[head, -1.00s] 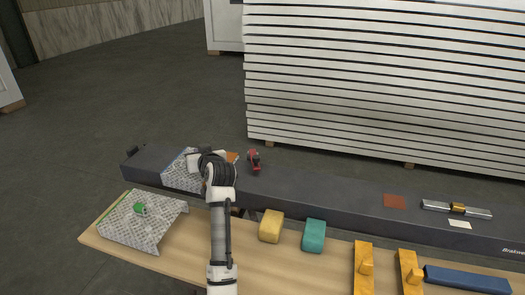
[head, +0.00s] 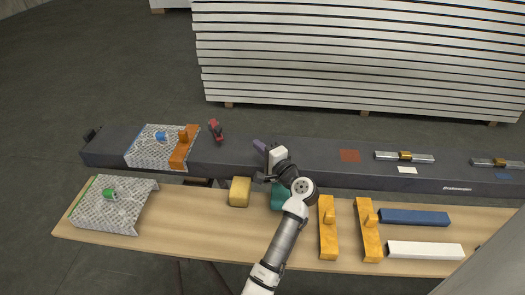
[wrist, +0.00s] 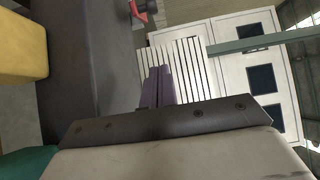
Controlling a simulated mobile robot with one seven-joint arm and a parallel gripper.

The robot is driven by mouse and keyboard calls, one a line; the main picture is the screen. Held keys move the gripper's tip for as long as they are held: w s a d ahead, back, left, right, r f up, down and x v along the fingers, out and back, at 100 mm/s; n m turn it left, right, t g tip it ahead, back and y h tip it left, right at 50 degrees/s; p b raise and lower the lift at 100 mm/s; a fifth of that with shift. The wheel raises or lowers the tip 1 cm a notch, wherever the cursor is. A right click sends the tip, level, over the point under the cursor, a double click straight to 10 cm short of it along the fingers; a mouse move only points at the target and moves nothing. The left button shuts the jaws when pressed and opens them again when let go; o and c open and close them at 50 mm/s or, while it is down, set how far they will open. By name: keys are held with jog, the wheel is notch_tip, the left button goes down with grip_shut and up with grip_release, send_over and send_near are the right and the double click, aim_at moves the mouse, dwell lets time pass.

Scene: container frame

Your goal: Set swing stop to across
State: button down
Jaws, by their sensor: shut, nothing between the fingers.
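A small red piece with a dark base (head: 216,131) stands on the dark grey beam (head: 330,155), right of the patterned plate. It looks like the swing stop and points roughly across the beam, tilted towards the upper left. In the wrist view, part of a red piece (wrist: 139,9) shows at the top edge. My gripper (head: 260,145) is over the middle of the beam, right of the red piece and apart from it. In the wrist view its purple fingers (wrist: 158,86) are together with nothing between them.
A patterned plate (head: 147,152) with a blue knob and an orange block (head: 184,148) sit on the beam's left. A similar plate (head: 97,212), a yellow block (head: 240,191), a teal block (head: 277,198) and orange pieces (head: 328,235) lie on the wooden bench (head: 190,230).

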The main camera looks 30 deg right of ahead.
jog(key=w, duration=0.4)
jog(key=w+a+b, duration=0.1)
jog(key=w, duration=0.4)
jog(key=w+b, duration=0.1)
jog(key=w, duration=0.4)
jog(key=shift+a, duration=0.35)
jog(key=shift+s+a+r+p, duration=0.15)
jog(key=shift+a+p, duration=0.25)
jog(key=shift+a, duration=0.25)
jog(key=shift+s+a+f+p, duration=0.15)
jog(key=shift+a+p, duration=0.25)
jog(key=shift+a, duration=0.2)
jog(key=shift+s+a, duration=0.35)
jog(key=shift+a, duration=0.2)
